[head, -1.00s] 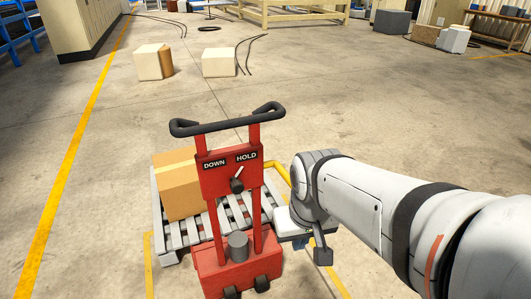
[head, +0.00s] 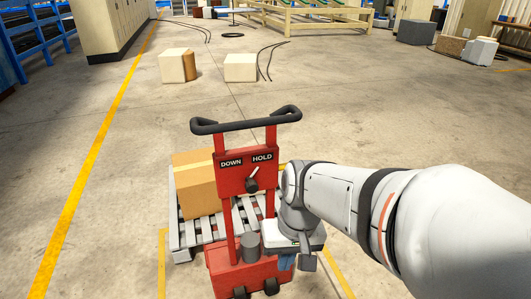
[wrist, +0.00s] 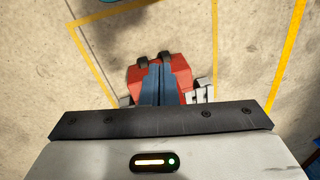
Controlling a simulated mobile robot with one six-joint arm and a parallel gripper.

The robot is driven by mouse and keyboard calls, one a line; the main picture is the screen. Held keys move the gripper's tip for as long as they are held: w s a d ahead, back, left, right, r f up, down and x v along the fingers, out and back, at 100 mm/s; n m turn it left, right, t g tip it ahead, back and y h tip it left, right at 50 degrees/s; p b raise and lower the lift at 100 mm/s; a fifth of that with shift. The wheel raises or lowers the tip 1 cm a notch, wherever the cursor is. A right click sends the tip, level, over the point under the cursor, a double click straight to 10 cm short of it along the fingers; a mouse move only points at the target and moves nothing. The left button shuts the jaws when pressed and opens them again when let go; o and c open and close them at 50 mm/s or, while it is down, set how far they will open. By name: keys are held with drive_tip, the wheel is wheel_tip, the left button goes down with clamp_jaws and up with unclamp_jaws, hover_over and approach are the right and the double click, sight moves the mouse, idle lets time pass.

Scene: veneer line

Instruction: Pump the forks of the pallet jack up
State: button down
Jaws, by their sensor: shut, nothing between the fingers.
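The red pallet jack (head: 246,180) stands upright in the head view, with a black handle bar (head: 246,120) on top. Its panel reads DOWN and HOLD, and the pale lever of its black selector (head: 251,184) points up toward HOLD. A grey round post (head: 249,246) stands on the red base. The forks are hidden by the pallet and the jack body. My gripper (head: 286,263) points down at the right side of the base, shut and empty. In the wrist view, its blue fingers (wrist: 160,84) lie together over the red base; contact cannot be told.
A grey slatted pallet (head: 183,243) with a cardboard box (head: 193,192) stands behind the jack. Two pale boxes (head: 178,67) (head: 240,68) and dark cables lie farther off. Yellow floor lines run beside the jack. The floor at left and behind is mostly clear.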

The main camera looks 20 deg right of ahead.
drive_tip(key=w+a+f+m+y+b, duration=0.35)
drive_tip(key=a+f+m+y, duration=0.25)
drive_tip(key=m+y, duration=0.5)
drive_tip(key=w+d+f+m+t+y, duration=0.2)
drive_tip(key=w+d+f+m+t, duration=0.1)
drive_tip(key=w+d+m+t, duration=0.6)
drive_tip(key=w+d+f+m+t+h+b, duration=0.1)
drive_tip(key=d+f+m+t+h, duration=0.4)
drive_tip(key=d, duration=0.3)
drive_tip(key=w+d+f+m+t+h+b, duration=0.1)
drive_tip(key=d+f+m+t+h, duration=0.2)
drive_tip(key=d+m+t+h, duration=0.4)
drive_tip(key=w+r+g, duration=0.1)
drive_tip(key=w+r, duration=0.4)
drive_tip(key=w, duration=0.5)
drive_tip(key=shift+w+a+g+h, duration=0.15)
drive_tip(key=shift+g+h, duration=0.15)
drive_tip(key=shift+g, duration=0.1)
drive_tip(key=shift+r, duration=0.15)
